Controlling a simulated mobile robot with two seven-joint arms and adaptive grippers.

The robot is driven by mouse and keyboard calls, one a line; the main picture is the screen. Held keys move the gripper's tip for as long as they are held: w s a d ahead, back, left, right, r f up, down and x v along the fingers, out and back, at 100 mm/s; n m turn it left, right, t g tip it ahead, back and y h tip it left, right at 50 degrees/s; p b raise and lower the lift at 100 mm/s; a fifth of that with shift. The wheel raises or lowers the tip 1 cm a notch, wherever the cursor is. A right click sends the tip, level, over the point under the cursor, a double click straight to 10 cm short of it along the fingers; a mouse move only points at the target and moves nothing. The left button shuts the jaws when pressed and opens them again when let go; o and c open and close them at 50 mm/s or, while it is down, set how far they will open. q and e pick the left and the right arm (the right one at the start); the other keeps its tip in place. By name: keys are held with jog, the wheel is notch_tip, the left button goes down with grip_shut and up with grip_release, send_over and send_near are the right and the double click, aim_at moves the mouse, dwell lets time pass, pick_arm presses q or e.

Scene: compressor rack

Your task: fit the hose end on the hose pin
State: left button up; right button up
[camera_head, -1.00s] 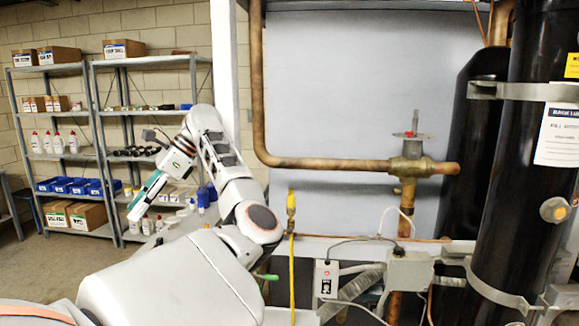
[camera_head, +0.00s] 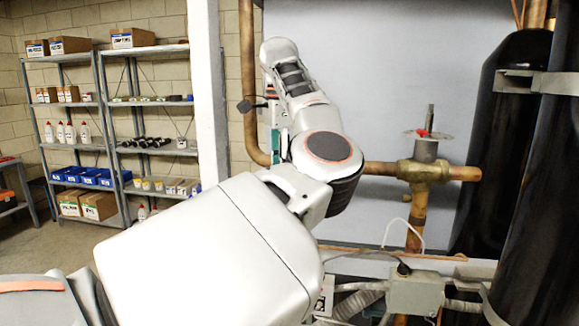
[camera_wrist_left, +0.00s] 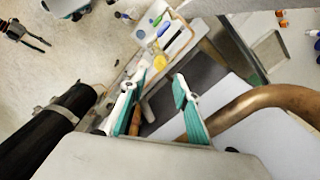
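My left gripper (camera_wrist_left: 158,82) shows its two white and teal fingers apart in the left wrist view, with nothing visible between them. In the head view it is mostly hidden behind my left arm; only a little teal (camera_head: 278,143) shows there. I cannot make out the hose end or the hose pin in either current view. My left arm covers the place where a yellow hose hung in the earlier head frame. My right gripper is not clearly seen.
A copper pipe with a valve (camera_head: 424,170) stands right of my arm. Black tanks (camera_head: 535,190) fill the right side. A grey box (camera_head: 417,292) sits low on the rack. Shelves (camera_head: 125,150) stand far left. The wrist view shows a tray with small items (camera_wrist_left: 168,33).

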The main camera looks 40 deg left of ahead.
pick_arm(q)
notch_tip(320, 180, down, 4)
jog(key=shift+s+r+b, duration=0.1)
jog(key=shift+r+b, duration=0.1)
jog(key=shift+b, duration=0.15)
notch_tip(320, 180, down, 2)
jog(key=shift+f+b, duration=0.25)
jog(key=shift+b, duration=0.6)
jog(key=shift+f+b, duration=0.35)
jog(key=shift+f, duration=1.05)
grip_shut()
pick_arm(e)
jog(key=shift+s+a+f+y, duration=0.2)
jog(key=shift+s+a+f, duration=0.05)
jog(key=shift+a+f, duration=0.3)
jog(key=shift+s+a+f+y, duration=0.25)
jog(key=shift+a+f, duration=0.2)
jog(key=shift+a, duration=0.2)
jog(key=shift+r, duration=0.15)
